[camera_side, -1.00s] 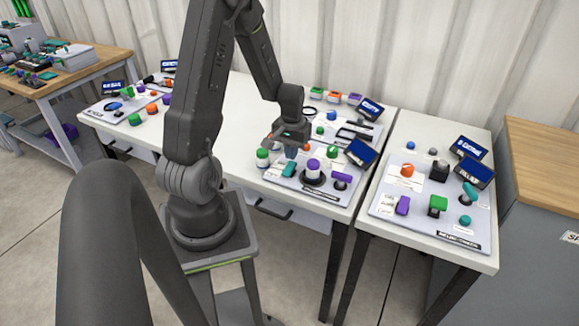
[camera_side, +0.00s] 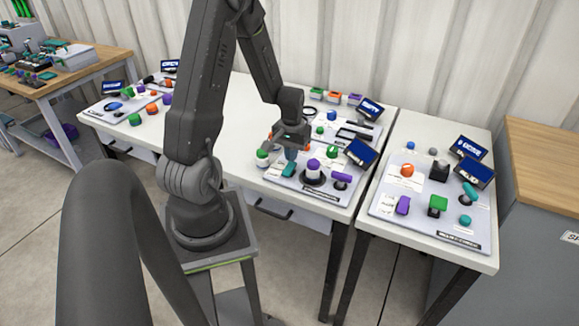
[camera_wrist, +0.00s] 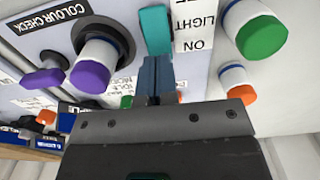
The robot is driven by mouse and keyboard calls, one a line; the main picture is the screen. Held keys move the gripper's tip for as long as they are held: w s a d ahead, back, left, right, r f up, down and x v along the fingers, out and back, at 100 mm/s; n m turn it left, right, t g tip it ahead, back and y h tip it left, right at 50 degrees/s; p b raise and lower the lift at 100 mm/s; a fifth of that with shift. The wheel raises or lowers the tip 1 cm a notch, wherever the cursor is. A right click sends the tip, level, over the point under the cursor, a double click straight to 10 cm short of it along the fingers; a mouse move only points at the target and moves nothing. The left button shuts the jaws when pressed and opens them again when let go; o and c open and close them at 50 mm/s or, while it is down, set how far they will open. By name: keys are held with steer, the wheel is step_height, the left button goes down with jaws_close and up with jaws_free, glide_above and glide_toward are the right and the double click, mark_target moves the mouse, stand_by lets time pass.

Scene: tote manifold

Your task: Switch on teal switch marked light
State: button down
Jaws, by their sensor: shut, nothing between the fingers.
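The teal switch (camera_wrist: 155,29) shows at the top of the wrist view, beside a white label (camera_wrist: 195,25) reading LIGHT and ON, upside down in the picture. In the side view the teal switch (camera_side: 289,170) sits on the near panel, left of a purple-topped knob. My gripper (camera_wrist: 157,62) is shut and empty, its two blue-grey fingers together. The fingertips are right at the near end of the teal switch; I cannot tell whether they touch it. In the side view my gripper (camera_side: 290,158) points down just above the switch.
A green button (camera_wrist: 262,36) and an orange button (camera_wrist: 240,88) stand close on the right in the wrist view. A purple knob (camera_wrist: 92,68) and a purple lever (camera_wrist: 43,78) are on the left. A second panel (camera_side: 390,213) stands on the right table.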

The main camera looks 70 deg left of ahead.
steer(key=shift+f, duration=1)
stand_by(0.3)
steer(key=shift+r, duration=3.55)
steer(key=d+r+m+t+y, duration=0.1)
steer(key=d+r+m+t, duration=0.4)
steer(key=d+r, duration=1.25)
steer(key=s+d+r+m+h, duration=0.1)
steer(key=s+d+r+m, duration=0.1)
steer(key=s+d+m, duration=0.2)
steer(key=s+d, duration=0.2)
steer(key=d, duration=0.2)
steer(key=shift+d+t, duration=0.3)
steer(key=shift+w, duration=0.1)
